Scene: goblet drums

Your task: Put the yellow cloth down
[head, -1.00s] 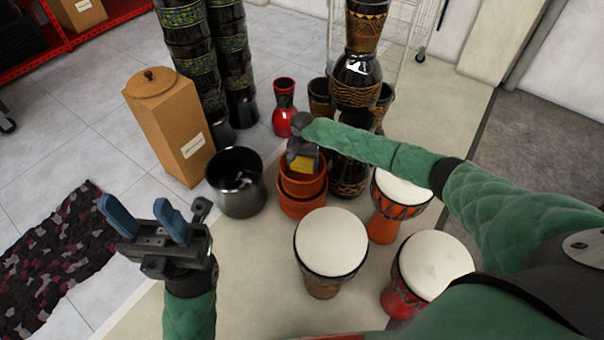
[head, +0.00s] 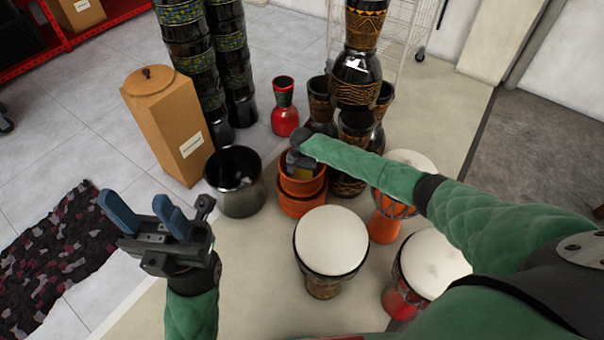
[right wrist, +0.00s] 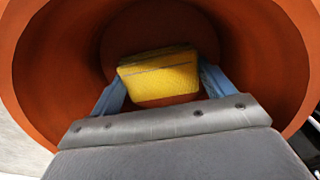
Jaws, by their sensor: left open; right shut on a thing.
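The yellow cloth (right wrist: 158,76) is a folded block with a grey line across it, held between the blue fingers of my right gripper (right wrist: 165,85) in the right wrist view. It is inside an orange-brown pot (right wrist: 45,50), above the pot's floor; I cannot tell if it touches. My left gripper (head: 147,215) is open and empty at the lower left, away from the pots.
A dark metal bucket (head: 235,183) stands just left of the pots. Drums with white heads (head: 331,241) stand in front and to the right. A red and black vase (head: 284,108) and tall dark drums (head: 357,80) stand behind. A wooden box (head: 168,127) is at left.

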